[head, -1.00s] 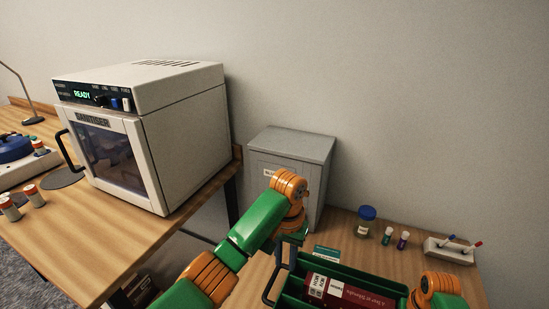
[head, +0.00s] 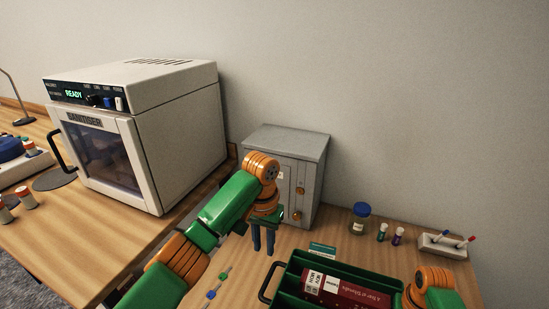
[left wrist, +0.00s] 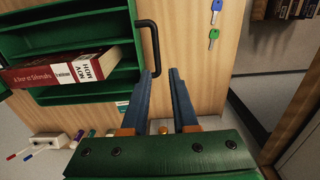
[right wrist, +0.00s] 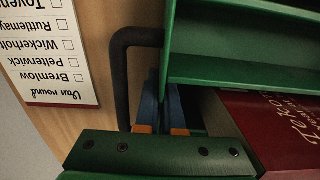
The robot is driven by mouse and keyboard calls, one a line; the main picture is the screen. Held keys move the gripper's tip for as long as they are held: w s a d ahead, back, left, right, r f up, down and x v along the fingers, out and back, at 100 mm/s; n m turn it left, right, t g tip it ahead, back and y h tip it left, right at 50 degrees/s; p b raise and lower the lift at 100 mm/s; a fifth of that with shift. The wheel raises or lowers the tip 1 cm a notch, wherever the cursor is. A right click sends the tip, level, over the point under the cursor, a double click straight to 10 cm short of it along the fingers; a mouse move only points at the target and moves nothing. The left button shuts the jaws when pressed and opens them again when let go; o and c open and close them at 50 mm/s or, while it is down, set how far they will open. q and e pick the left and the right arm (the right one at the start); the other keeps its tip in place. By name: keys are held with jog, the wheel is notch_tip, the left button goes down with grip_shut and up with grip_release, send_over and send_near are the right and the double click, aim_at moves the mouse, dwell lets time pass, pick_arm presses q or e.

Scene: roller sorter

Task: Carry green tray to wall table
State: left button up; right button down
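The green tray (head: 385,282) rests on the wooden wall table (head: 325,232), with a dark red book (head: 350,290) lying in it. Its dark left handle (head: 266,284) is free. My left gripper (head: 263,250) points down above the table, left of and behind that handle. In the left wrist view its fingers (left wrist: 164,85) are apart with nothing between them, and the handle (left wrist: 152,45) lies beyond their tips. My right gripper (right wrist: 164,90) is at the tray's other end, beside the handle (right wrist: 120,75). Its fingers are close together at the tray wall; whether they grip is unclear.
A grey cabinet (head: 305,155), a blue-lidded jar (head: 360,218), small vials (head: 390,234) and a pen block (head: 446,245) stand along the wall. Tagged keys (head: 211,293) lie left of the tray. A steriliser box (head: 180,130) stands on the left table.

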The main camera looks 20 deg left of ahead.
pick_arm(q)
jog(key=shift+a+r, duration=0.45)
jog(key=shift+a, duration=0.35)
jog(key=shift+a+r, duration=0.45)
jog(key=shift+a, duration=0.35)
jog(key=shift+a+r, duration=0.45)
jog(key=shift+a, duration=0.35)
pick_arm(e)
jog(key=c, duration=1.2)
grip_release()
pick_arm(q)
jog(key=shift+s, duration=0.15)
pick_arm(e)
jog(key=shift+o, duration=0.2)
jog(key=shift+s+r, duration=0.1)
jog(key=shift+r, duration=0.1)
jog(key=shift+r, duration=6.85)
